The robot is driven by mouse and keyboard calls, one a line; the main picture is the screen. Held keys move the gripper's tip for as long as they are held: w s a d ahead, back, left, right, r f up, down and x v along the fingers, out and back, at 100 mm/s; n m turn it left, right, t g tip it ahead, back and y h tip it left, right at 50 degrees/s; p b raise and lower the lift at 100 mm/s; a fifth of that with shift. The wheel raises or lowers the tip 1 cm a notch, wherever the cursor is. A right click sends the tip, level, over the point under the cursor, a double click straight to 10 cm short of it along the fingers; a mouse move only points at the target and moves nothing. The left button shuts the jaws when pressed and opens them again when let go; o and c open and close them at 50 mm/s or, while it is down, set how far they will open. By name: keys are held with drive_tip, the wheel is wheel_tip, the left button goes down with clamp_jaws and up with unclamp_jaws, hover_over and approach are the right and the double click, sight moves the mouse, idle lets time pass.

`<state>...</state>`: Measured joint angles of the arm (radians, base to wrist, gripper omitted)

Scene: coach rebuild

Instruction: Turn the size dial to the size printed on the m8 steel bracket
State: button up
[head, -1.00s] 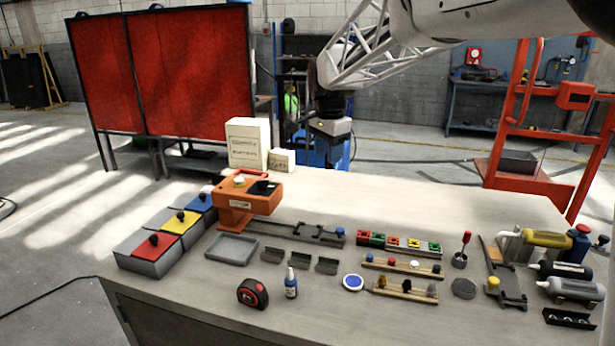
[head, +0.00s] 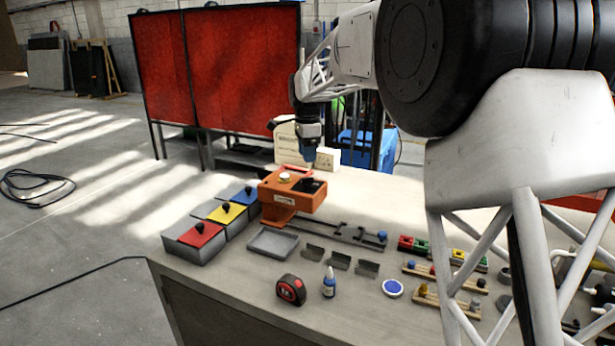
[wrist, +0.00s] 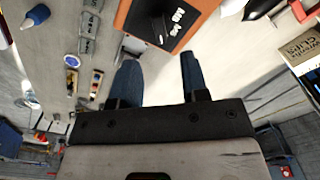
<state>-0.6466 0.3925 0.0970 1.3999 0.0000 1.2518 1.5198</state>
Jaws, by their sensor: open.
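The orange machine (head: 290,203) stands at the back left of the bench, with a pale round knob (head: 286,177) and a dark panel (head: 313,186) on top. I cannot tell whether that knob is the size dial. Three small grey brackets lie in a row in front: left (head: 313,251), middle (head: 340,260) and right (head: 366,268). Their print is too small to read, so I cannot tell which is m8. My gripper (head: 310,160) is above and behind the machine. In the wrist view its two fingers (wrist: 160,68) are apart and empty, beside the orange machine (wrist: 123,15).
Red, yellow and blue-lidded bins (head: 193,243) stand left of the machine. A grey tray (head: 254,243), tape measure (head: 291,290), blue bottle (head: 329,283) and blue disc (head: 393,288) lie in front. A cream box (head: 327,159) stands behind.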

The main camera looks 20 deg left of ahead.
sight(308, 177)
drive_tip(key=shift+f, duration=0.1)
drive_tip(key=shift+f, duration=3.8)
clamp_jaws()
